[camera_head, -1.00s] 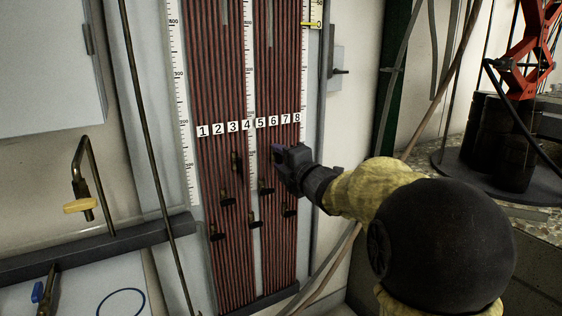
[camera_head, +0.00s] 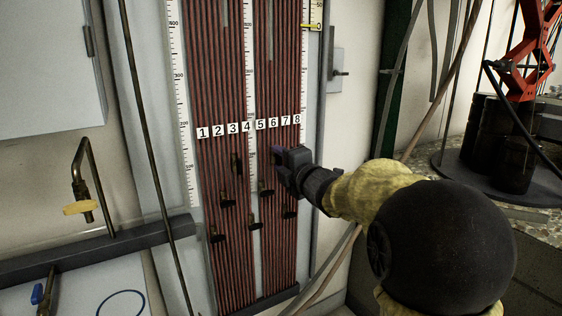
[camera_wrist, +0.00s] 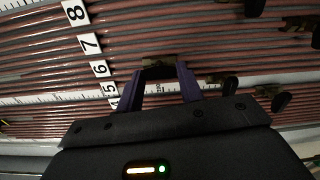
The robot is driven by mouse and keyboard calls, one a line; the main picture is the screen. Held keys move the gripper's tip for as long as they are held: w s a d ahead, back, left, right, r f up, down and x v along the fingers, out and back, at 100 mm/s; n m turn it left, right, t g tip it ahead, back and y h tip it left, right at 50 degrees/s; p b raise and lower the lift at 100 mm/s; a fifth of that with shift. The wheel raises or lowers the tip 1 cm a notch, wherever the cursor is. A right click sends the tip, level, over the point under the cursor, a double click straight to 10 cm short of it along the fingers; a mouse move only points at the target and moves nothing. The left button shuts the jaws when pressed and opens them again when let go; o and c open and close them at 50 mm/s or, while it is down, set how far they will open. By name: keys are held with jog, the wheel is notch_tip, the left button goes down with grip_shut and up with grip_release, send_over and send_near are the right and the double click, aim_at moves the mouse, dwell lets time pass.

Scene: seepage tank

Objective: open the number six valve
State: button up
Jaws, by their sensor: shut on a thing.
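The number six label (camera_head: 273,122) is in the row of white labels across the red-brown tubes of the panel. The label also shows in the wrist view (camera_wrist: 100,68). My gripper (camera_head: 280,155) is at the panel just below labels six and seven. In the wrist view, its purple fingers (camera_wrist: 160,70) are shut on a small brass-coloured valve (camera_wrist: 159,62) roughly in line with label six. Most of this valve is hidden by the fingers, so how far it is turned cannot be told.
Other valves with black handles stick out nearby, such as one at lower left (camera_head: 265,188), one at lower right (camera_head: 288,212) and one below label three (camera_head: 237,160). A bent pipe with a yellow handle (camera_head: 81,207) is at left. Black drums (camera_head: 500,140) stand at right.

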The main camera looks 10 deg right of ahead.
dwell(0.3)
jog(key=o, duration=1)
jog(key=p+v, duration=0.5)
jog(key=v, duration=1.2)
jog(key=shift+s, duration=0.15)
